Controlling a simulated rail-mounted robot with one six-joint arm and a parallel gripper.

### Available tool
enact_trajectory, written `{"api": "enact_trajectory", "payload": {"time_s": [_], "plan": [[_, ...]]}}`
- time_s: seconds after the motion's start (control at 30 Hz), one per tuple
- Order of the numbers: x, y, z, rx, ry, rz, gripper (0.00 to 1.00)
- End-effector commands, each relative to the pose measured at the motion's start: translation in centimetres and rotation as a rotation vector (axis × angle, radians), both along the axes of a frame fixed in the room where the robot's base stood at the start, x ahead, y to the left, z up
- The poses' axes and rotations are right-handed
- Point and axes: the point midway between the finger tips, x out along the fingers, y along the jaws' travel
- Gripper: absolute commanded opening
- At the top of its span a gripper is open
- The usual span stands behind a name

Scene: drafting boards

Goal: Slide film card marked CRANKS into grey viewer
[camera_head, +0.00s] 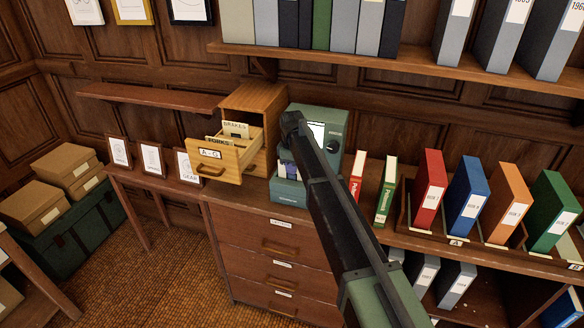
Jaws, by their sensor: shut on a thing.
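The viewer (328,118) is a grey-green machine with a bright white screen and a dark knob, standing on the wooden cabinet. My gripper (291,124) is at the viewer's left front, at the end of my dark arm, which crosses in front of the machine. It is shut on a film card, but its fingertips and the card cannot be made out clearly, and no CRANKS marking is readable. The open card drawer (232,160), labelled A-G, is just left of the viewer. Its divider tabs read BRAKES and FORKS.
A red book (357,176) and a green book (386,190) stand to the right, beyond my arm. Small framed pictures (151,159) stand on the left table.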

Motion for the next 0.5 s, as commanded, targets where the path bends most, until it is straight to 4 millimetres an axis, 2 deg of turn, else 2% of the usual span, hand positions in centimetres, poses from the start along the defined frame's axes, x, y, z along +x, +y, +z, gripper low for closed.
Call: {"api": "enact_trajectory", "payload": {"time_s": [0.07,0.1,0.27,0.5], "plan": [[0.00,0.00,-0.28,0.000,0.000,0.000,0.00],[0.00,0.00,-0.22,0.000,0.000,0.000,0.11],[0.00,0.00,-0.16,0.000,0.000,0.000,0.35],[0.00,0.00,-0.15,0.000,0.000,0.000,0.38]]}}
